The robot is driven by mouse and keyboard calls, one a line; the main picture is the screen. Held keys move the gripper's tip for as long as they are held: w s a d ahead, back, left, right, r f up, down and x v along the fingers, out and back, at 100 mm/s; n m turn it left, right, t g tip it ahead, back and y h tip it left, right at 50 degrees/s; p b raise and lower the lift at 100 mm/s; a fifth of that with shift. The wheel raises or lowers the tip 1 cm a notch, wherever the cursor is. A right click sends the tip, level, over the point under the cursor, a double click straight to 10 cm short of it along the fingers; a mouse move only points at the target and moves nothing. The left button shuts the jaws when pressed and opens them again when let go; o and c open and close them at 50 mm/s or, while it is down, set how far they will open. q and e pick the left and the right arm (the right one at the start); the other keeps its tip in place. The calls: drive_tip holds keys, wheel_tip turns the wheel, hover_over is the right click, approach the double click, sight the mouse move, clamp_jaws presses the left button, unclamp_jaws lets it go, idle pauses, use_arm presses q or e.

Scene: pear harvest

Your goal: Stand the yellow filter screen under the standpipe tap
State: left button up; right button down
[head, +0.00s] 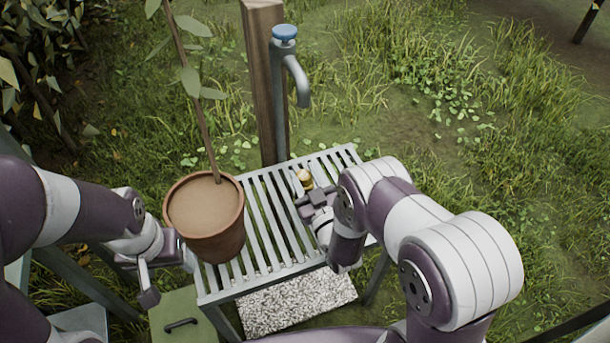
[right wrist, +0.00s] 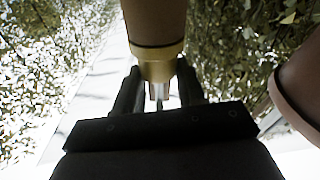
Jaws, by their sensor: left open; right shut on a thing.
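The yellow filter screen (head: 304,179) is a small brass-yellow piece above the far part of the slatted bench, just in front of the standpipe's foot. My right gripper (head: 306,190) is shut on it. In the right wrist view the yellow filter screen (right wrist: 161,64) sits between the fingers, which partly hide its lower end. Whether it touches the slats I cannot tell. The standpipe tap (head: 297,77) has a blue cap and a grey spout bent downward, above the far side of the bench. My left gripper (head: 160,272) is open and empty, left of the plant pot.
A terracotta pot (head: 213,245) with a thin sapling stands on the left of the slatted bench (head: 275,222). A wooden post (head: 262,70) stands behind the pipe. A green box (head: 178,315) and a speckled pale slab (head: 297,300) lie low in front. The bench's middle slats are bare.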

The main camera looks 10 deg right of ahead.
drive_tip(key=shift+f+b, duration=0.55)
drive_tip(key=shift+f, duration=0.05)
drive_tip(key=c, duration=0.6)
unclamp_jaws()
drive_tip(key=shift+r, duration=0.1)
drive_tip(key=shift+r, duration=0.4)
wheel_tip(320, 180, up, 3)
drive_tip(key=shift+r+p, duration=0.2)
drive_tip(key=shift+p, duration=0.8)
drive_tip(key=s+d+r+p, duration=0.1)
drive_tip(key=s+d+r, duration=0.1)
drive_tip(key=d, duration=0.1)
drive_tip(key=s+d+r+p, duration=0.1)
drive_tip(key=s+d+r, duration=0.1)
drive_tip(key=s, duration=0.1)
drive_tip(key=s+d+r+p, duration=0.1)
drive_tip(key=s+d+r, duration=0.1)
drive_tip(key=s+d, duration=0.1)
drive_tip(key=shift+d+r, duration=0.3)
drive_tip(key=shift+r, duration=0.1)
